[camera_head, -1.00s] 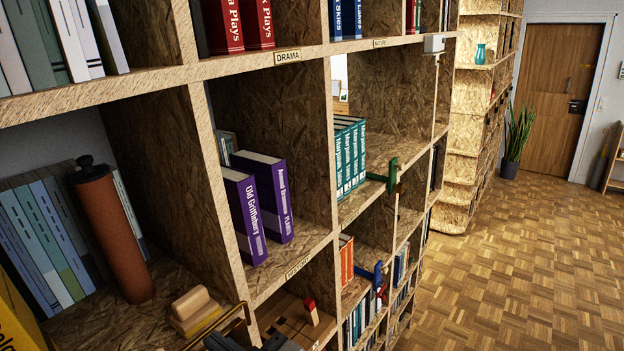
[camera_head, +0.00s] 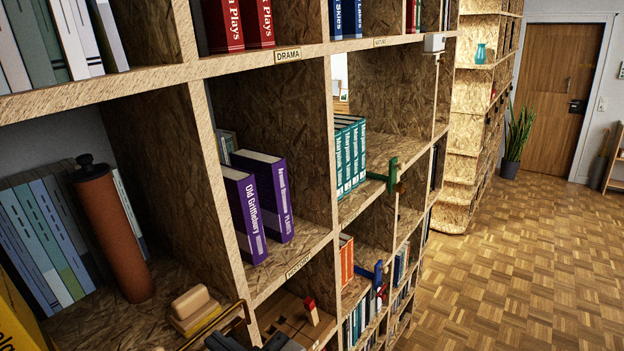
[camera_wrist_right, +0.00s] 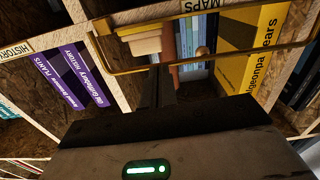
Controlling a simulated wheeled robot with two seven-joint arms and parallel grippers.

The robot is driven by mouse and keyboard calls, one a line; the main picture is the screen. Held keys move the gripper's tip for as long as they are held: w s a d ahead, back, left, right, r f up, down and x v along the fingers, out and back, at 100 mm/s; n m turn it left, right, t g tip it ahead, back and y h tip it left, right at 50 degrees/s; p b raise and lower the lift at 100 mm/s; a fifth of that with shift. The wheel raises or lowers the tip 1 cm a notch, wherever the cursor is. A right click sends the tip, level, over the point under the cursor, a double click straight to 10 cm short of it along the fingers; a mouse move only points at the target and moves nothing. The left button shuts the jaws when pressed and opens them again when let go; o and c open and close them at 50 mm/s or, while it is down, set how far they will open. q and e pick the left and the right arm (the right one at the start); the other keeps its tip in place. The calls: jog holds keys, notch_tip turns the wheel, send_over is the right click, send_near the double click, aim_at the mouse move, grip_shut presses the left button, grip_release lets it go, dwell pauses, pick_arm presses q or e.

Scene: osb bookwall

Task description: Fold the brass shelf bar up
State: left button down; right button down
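The brass shelf bar (camera_head: 212,327) shows at the bottom of the head view, in front of the lower left shelf compartment. In the right wrist view the bar (camera_wrist_right: 235,56) is a thin bent brass rod running across in front of the shelf. My right gripper (camera_wrist_right: 160,72) has its dark fingers close together, with the tips at the bar's lower run. Whether they touch or pinch it cannot be told. In the head view only dark parts of the right gripper (camera_head: 252,344) show at the bottom edge. My left gripper is in neither view.
Behind the bar are a yellow book (camera_wrist_right: 250,40), stacked pale blocks (camera_head: 193,306) and a brown cylinder (camera_head: 115,235). Purple books (camera_head: 262,195) stand in the compartment to the right. The parquet floor (camera_head: 510,270) at the right is clear.

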jog(key=shift+v, duration=3)
jog(key=d+f+m+t+h, duration=0.1)
jog(key=d+f+m+h, duration=0.85)
jog(key=f, duration=0.65)
jog(key=s+d+f+g+h, duration=0.1)
jog(key=s+d+f+h, duration=0.1)
jog(key=s+d+f, duration=0.6)
jog(key=d+f, duration=0.2)
jog(key=d, duration=0.2)
jog(key=shift+s+d+g, duration=0.35)
jog(key=shift+s+g, duration=0.05)
